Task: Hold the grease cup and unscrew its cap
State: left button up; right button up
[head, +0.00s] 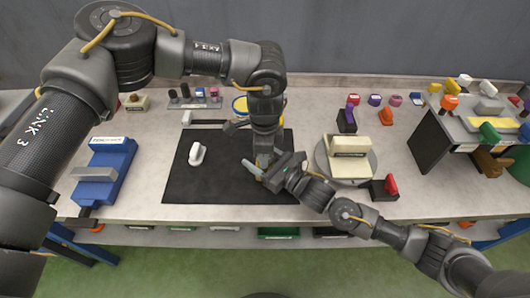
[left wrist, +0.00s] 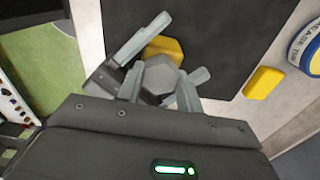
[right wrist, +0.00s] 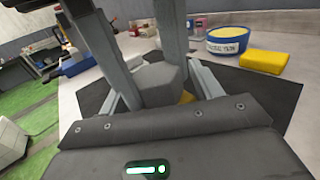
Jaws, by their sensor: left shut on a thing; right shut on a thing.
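The grease cup shows as a yellow hexagonal body (left wrist: 165,48) with a grey hexagonal cap (left wrist: 160,74) in the left wrist view. The grey cap (right wrist: 160,80) and a little yellow below it also show in the right wrist view. My left gripper (head: 264,158) comes down from above, its fingers closed on either side of the grey cap. My right gripper (head: 255,171) reaches in from the right at a lower level, its fingers around the cup. The two grippers hide most of the cup in the head view.
The black mat (head: 180,178) lies under the work, with a white handle-like piece (head: 196,153) on it. A blue vise-like block (head: 105,170) stands at left. A turntable with a cream block (head: 348,160) is at right. A labelled round tub (right wrist: 228,40) and yellow block (right wrist: 263,62) stand behind.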

pick_arm(q)
jog(key=n, duration=0.3)
jog(key=shift+n, duration=1.5)
jog(key=n, duration=0.2)
jog(key=shift+n, duration=0.4)
jog(key=n, duration=0.3)
jog(key=shift+n, duration=0.7)
jog(key=n, duration=0.4)
jog(key=shift+n, duration=0.4)
